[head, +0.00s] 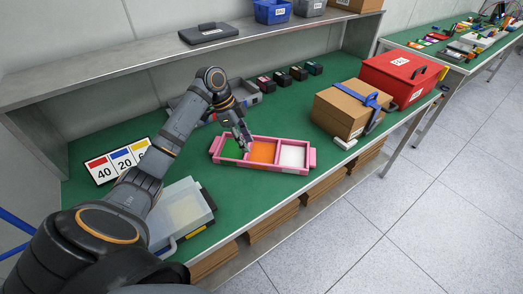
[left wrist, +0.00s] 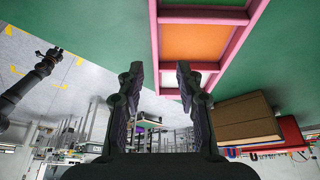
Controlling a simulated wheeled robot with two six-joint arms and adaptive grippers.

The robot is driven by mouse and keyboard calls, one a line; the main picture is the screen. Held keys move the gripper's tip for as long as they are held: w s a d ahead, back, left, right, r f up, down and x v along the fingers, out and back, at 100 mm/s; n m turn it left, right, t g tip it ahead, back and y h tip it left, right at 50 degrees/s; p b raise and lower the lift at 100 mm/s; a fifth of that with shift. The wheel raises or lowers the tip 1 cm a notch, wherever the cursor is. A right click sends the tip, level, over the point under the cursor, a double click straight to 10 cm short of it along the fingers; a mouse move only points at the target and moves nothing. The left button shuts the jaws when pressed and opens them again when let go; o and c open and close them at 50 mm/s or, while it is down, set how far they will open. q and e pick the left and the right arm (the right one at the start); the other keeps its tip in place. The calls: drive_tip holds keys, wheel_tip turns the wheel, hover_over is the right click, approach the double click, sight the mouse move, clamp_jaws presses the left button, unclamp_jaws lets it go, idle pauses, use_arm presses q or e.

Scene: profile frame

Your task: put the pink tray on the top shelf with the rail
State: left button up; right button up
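The pink tray (head: 265,164) lies on the green bench top, with green, orange and white showing in its compartments. My left gripper (head: 244,145) is at the tray's left part and hides some of it. In the left wrist view the gripper (left wrist: 160,76) is open. The pink tray (left wrist: 200,16) shows beyond its fingers, with one pink wall in line with the gap; I cannot tell whether they touch. The long grey shelf (head: 130,66) runs above the back of the bench. A dark arm end (left wrist: 52,54), likely my right gripper, is at the left, too small to read.
A black case (head: 208,33) and a blue bin (head: 272,11) stand on the shelf; its left part is clear. A clear-lidded container (head: 181,214) and a number card (head: 118,161) lie at left.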

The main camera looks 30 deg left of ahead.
use_arm(q)
drive_tip(key=s+d, duration=0.1)
drive_tip(key=d, duration=0.1)
hover_over(258, 163)
drive_tip(key=a, duration=0.2)
drive_tip(key=f, duration=0.3)
drive_tip(key=shift+s+f+p, duration=0.15)
drive_tip(key=shift+s+p, duration=0.15)
drive_tip(key=shift+s, duration=0.05)
drive_tip(key=shift+w+f, duration=0.15)
drive_tip(key=shift+f, duration=0.1)
drive_tip(key=x, duration=0.5)
drive_tip(key=shift+p, duration=0.3)
drive_tip(key=shift+r, duration=0.1)
drive_tip(key=shift+c, duration=0.3)
clamp_jaws()
